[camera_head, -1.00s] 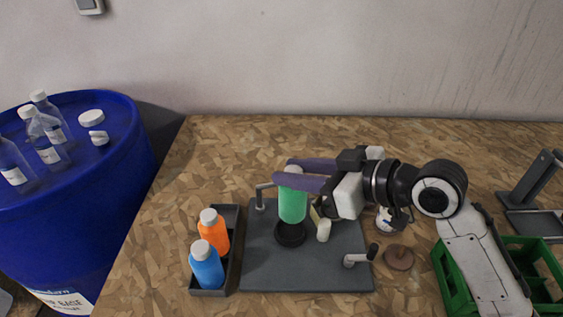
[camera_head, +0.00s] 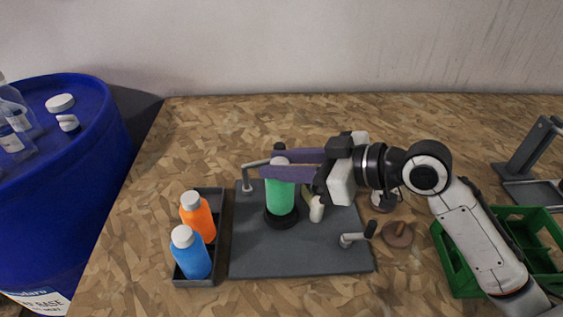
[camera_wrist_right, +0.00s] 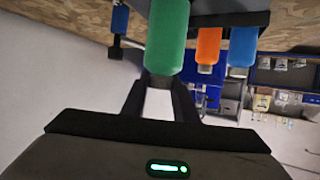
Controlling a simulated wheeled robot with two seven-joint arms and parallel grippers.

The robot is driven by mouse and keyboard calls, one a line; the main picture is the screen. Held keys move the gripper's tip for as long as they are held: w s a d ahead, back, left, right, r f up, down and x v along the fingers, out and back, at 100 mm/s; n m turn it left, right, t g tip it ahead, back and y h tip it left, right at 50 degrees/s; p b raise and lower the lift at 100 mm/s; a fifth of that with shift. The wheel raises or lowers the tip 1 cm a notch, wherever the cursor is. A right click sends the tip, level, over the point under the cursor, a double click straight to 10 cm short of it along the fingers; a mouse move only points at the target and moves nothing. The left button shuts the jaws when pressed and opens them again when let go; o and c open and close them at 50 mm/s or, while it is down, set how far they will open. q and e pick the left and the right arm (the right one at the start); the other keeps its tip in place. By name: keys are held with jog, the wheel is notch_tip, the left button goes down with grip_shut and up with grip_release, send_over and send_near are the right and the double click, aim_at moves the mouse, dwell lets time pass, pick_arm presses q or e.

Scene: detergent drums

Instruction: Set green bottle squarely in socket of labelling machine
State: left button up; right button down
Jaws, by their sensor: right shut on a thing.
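The green bottle (camera_head: 280,196) is upright, with its lower end at the black round socket (camera_head: 281,220) on the labelling machine's grey plate (camera_head: 300,262). Whether it is fully seated and square cannot be told. My right gripper (camera_head: 268,165) comes in from the right and is shut on the bottle near its top. In the right wrist view the green bottle (camera_wrist_right: 167,38) extends from between the two dark fingers (camera_wrist_right: 160,98). My left gripper is not in view.
An orange bottle (camera_head: 197,214) and a blue bottle (camera_head: 190,251) stand in a dark tray (camera_head: 211,270) left of the plate. A white cylinder (camera_head: 317,208) and a lever handle (camera_head: 357,235) are right of the socket. A green crate (camera_head: 456,258) stands further right.

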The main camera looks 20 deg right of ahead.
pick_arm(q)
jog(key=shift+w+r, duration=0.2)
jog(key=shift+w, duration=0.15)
pick_arm(e)
jog(key=shift+r, duration=0.1)
pick_arm(q)
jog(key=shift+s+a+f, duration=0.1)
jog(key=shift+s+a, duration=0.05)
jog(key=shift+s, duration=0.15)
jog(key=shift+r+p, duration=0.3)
jog(key=shift+p, duration=0.1)
dwell(0.5)
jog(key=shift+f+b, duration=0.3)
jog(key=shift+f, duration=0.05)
pick_arm(e)
jog(key=shift+f, duration=0.9)
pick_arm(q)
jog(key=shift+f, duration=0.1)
pick_arm(e)
jog(key=shift+d+f, duration=0.1)
jog(key=shift+f, duration=0.2)
jog(key=c, duration=1.3)
grip_release()
jog(key=shift+c, duration=0.2)
jog(key=shift+f, duration=0.1)
